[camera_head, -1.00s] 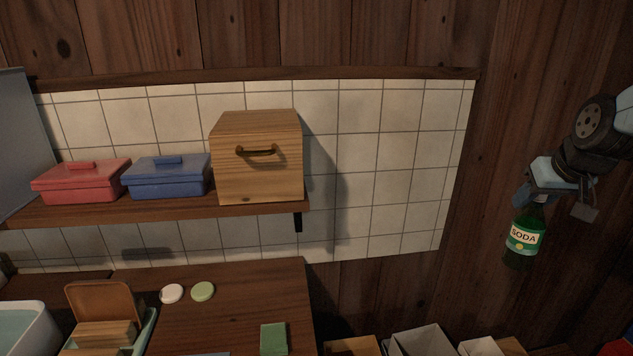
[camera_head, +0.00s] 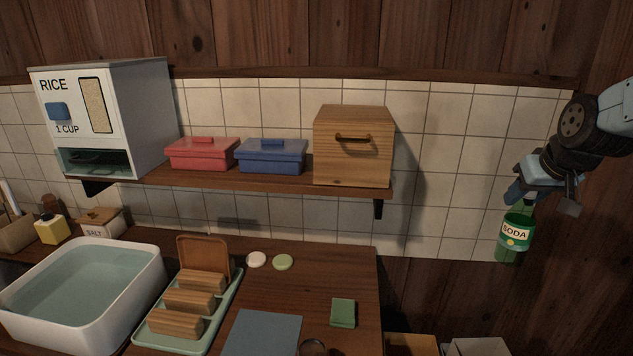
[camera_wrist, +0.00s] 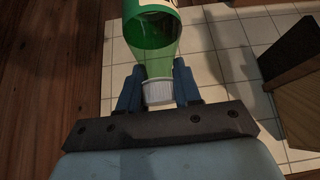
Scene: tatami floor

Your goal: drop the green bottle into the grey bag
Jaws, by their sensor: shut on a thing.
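The green bottle (camera_head: 515,232) has a SODA label and hangs upright below my gripper (camera_head: 527,199) at the right of the head view. My gripper is shut on the bottle's top end. In the wrist view the white cap (camera_wrist: 158,92) sits between the two blue fingers of my gripper (camera_wrist: 159,88), with the green bottle (camera_wrist: 150,28) beyond it. I cannot make out a grey bag for certain; pale open-topped containers (camera_head: 478,346) show partly at the bottom edge of the head view, right of the counter.
A wooden counter (camera_head: 290,300) holds a water basin (camera_head: 140,262), a tray with wooden blocks and a green sponge-like block (camera_head: 343,313). A wall shelf above bears a rice dispenser (camera_head: 130,110), a red box, a blue box and a wooden box (camera_head: 352,160). A brown-topped box stands at the bottom edge.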

